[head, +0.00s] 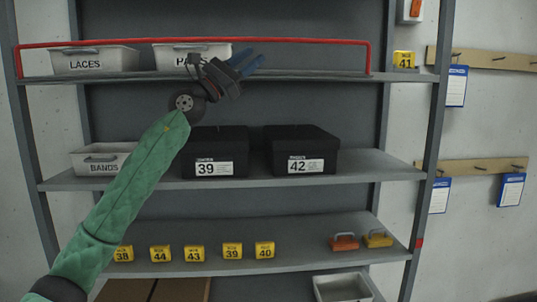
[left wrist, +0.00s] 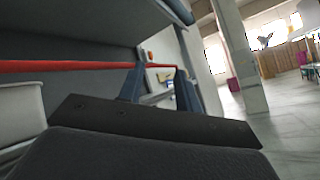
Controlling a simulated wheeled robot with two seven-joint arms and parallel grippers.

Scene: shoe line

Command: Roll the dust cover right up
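I cannot make out a dust cover in either view. My left gripper (head: 250,62) is in front of the top shelf, just right of the HA-labelled bin. Its two blue fingers point right and look apart, with nothing seen between them. In the left wrist view the fingers (left wrist: 158,86) also show with a gap between them. A red rail (head: 310,41) runs along the front of the top shelf, passing close behind the gripper; I cannot tell whether they touch. My right gripper is in neither view.
The top shelf (head: 310,77) holds a LACES bin (head: 95,60) and a second bin (head: 175,56). Below stand a BANDS bin (head: 100,160) and black boxes 39 (head: 215,150) and 42 (head: 300,150). Yellow number blocks (head: 195,253) line the lower shelf. The top shelf's right part is clear.

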